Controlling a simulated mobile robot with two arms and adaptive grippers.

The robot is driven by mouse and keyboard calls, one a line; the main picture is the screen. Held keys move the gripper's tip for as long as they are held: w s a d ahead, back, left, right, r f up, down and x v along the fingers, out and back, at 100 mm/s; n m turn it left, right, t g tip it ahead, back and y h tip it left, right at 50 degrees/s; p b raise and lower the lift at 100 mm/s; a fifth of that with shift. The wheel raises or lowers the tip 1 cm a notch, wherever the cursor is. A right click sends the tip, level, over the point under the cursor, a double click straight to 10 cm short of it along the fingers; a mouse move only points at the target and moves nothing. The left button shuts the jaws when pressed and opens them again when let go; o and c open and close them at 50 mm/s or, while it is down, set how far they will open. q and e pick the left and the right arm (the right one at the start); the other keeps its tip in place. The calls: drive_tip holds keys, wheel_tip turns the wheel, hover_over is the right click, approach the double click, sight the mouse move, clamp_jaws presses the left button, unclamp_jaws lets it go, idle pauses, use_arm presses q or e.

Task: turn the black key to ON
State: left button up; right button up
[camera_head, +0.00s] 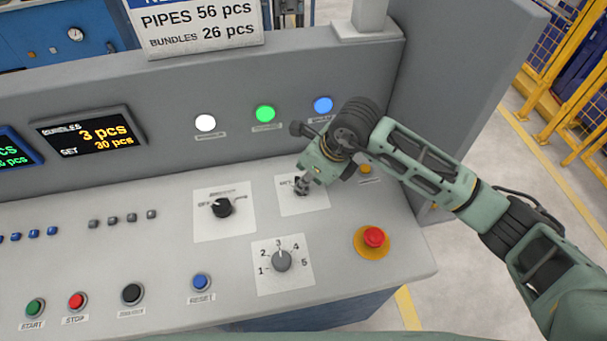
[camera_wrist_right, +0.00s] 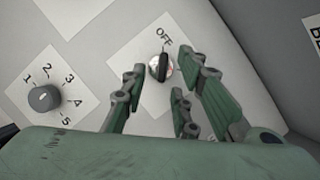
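The black key (camera_wrist_right: 158,67) sits in a round silver lock on a white plate (camera_wrist_right: 126,54) in the right wrist view. An "OFF" label is printed beside the lock. The key's grip lies roughly across the line between my fingers. In the head view my right gripper (camera_head: 303,186) points down over this plate (camera_head: 318,200) and mostly hides the key. In the right wrist view its fingers (camera_wrist_right: 159,74) are spread apart, on either side of the key, with visible gaps. I cannot tell how high the tips are above the plate. My left gripper is not in view.
A grey numbered dial (camera_head: 281,261), a black selector knob (camera_head: 222,207) and a red emergency button (camera_head: 374,237) surround the plate. A blue reset button (camera_head: 201,282) is nearer the front. White, green and blue lamps are on the upright panel behind.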

drive_tip(key=shift+x, duration=1.1)
drive_tip(key=shift+w+a+f, duration=0.1)
drive_tip(key=shift+w+f, duration=0.1)
drive_tip(key=shift+f, duration=0.1)
drive_tip(key=c, duration=0.5)
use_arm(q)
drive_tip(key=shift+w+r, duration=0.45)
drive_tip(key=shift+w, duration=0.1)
use_arm(e)
clamp_jaws()
